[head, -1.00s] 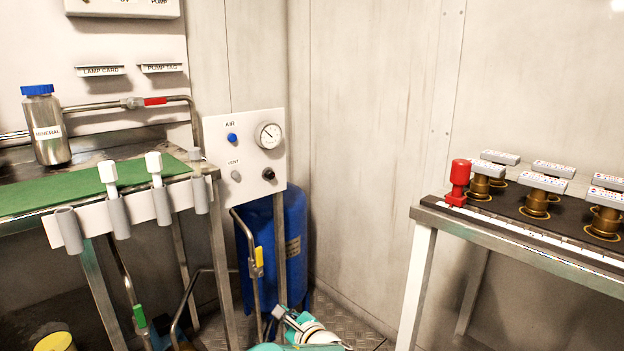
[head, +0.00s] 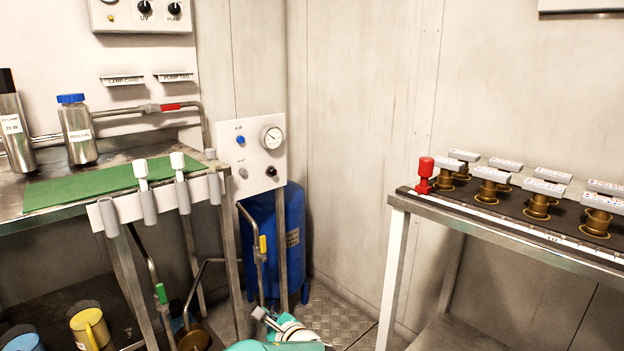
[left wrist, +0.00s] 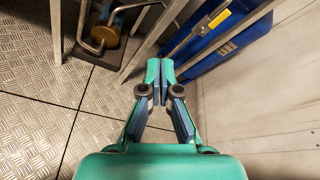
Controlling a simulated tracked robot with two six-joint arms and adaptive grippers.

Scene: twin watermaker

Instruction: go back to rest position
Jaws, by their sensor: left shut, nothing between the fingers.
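My left gripper (left wrist: 159,80) points down at the floor in the left wrist view, its teal and blue fingers closed together with nothing between them. In the head view only a teal part of my left arm (head: 280,343) shows at the bottom centre, low over the floor and in front of the blue tank. My right gripper is in neither view.
A workbench with a green mat (head: 90,186) stands left, the blue tank (head: 270,240) and gauge panel (head: 250,155) centre. At right is a metal table (head: 480,225) with brass fittings (head: 538,205) and a red-topped part (head: 425,172). Chequered floor (head: 345,310) lies between.

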